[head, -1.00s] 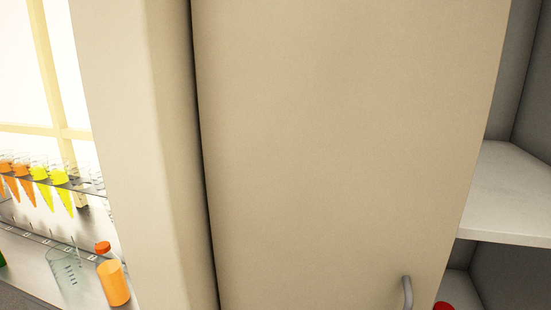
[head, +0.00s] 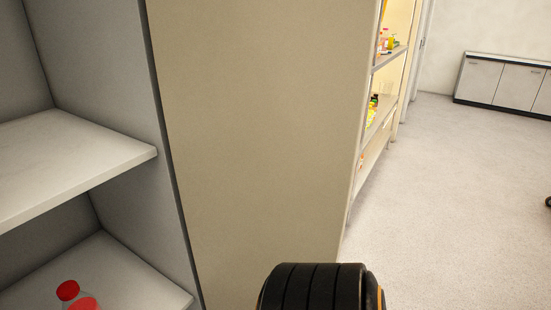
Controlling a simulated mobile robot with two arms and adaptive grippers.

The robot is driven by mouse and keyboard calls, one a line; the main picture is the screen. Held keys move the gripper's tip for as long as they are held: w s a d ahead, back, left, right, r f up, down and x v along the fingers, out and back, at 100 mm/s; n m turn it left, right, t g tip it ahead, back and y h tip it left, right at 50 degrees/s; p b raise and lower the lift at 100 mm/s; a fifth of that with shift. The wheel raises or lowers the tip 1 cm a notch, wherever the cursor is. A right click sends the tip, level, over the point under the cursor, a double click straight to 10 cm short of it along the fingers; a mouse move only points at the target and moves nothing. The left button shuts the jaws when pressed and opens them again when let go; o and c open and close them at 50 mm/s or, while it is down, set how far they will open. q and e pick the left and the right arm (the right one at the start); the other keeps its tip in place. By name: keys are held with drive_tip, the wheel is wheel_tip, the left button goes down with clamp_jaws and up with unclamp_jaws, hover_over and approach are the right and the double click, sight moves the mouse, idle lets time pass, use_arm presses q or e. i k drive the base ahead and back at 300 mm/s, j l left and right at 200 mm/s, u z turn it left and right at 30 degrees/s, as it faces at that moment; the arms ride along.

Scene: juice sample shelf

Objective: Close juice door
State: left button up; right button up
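The cabinet interior shows at the left of the head view, open to me, with a white shelf board (head: 75,160) and a lower board (head: 125,268). Red-capped bottles or containers (head: 70,291) stand low inside, cut off by the bottom edge. A wide plain beige panel (head: 255,140) stands right of the cabinet opening, past a dark vertical gap. I cannot tell whether it is a door or a side wall; no handle shows on it. The door with the grey handle is out of view. Neither gripper is in view; a black rounded part of my arm shows at the bottom.
Beyond the panel's right edge, a lit shelf unit (head: 385,85) holds small coloured bottles. A low white cabinet (head: 505,82) stands against the far wall. The grey floor (head: 450,220) to the right is mostly open.

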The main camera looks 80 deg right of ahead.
sight(264, 102)
drive_tip(key=k+l, duration=0.35)
drive_tip(key=l, duration=0.15)
drive_tip(key=k+l, duration=0.35)
drive_tip(key=l, duration=0.2)
drive_tip(key=k+l, duration=0.35)
drive_tip(key=l, duration=0.15)
drive_tip(key=k+l, duration=0.35)
drive_tip(key=l, duration=0.2)
drive_tip(key=u, duration=0.05)
